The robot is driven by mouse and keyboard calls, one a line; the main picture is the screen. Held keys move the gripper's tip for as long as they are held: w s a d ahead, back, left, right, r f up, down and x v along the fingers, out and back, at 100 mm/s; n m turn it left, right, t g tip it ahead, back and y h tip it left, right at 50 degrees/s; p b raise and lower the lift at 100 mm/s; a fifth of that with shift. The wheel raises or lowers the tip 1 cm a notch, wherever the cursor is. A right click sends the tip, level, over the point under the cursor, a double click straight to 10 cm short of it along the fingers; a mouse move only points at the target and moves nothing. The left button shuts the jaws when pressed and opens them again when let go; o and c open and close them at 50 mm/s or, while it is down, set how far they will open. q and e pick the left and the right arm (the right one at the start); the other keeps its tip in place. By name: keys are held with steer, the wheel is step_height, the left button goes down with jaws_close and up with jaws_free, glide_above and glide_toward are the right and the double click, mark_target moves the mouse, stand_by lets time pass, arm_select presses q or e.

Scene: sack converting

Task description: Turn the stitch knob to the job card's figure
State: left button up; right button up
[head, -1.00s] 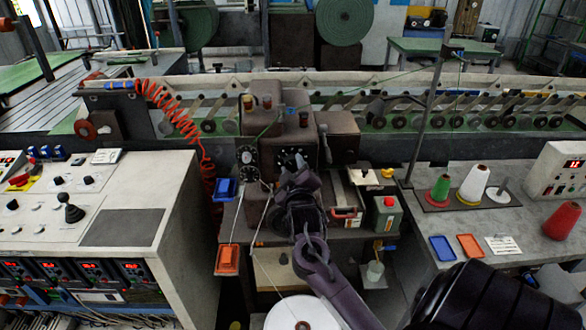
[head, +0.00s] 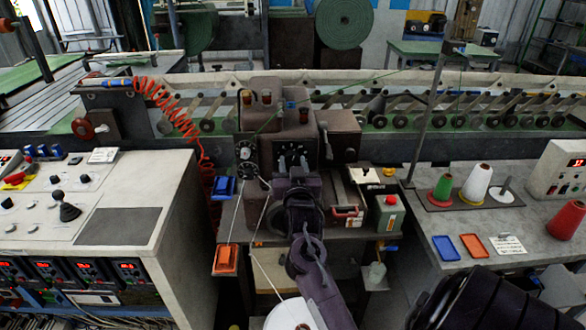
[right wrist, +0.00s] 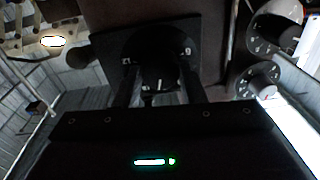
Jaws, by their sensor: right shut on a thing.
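The stitch knob (right wrist: 158,84) is a dark round knob with a white pointer line, on a black dial plate (right wrist: 150,45) with white marks in the right wrist view. My right gripper (right wrist: 157,92) has a finger on each side of the knob and is shut on it. In the head view the dial plate (head: 293,153) is on the brown sewing head, and my right gripper (head: 297,172) covers its lower part. The knob is hidden there. A small white printed card (head: 509,244) lies on the right bench, too small to read. My left gripper is out of view.
Other round dials (right wrist: 262,80) sit beside the plate. A red coiled hose (head: 172,105) hangs at the left. A red-buttoned green box (head: 387,210) stands right of my arm. Thread cones (head: 476,184) stand on the right bench.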

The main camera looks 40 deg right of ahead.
steer(key=shift+m+b, duration=0.75)
steer(key=shift+m, duration=1.35)
steer(key=o, duration=1)
steer(key=shift+f, duration=0.15)
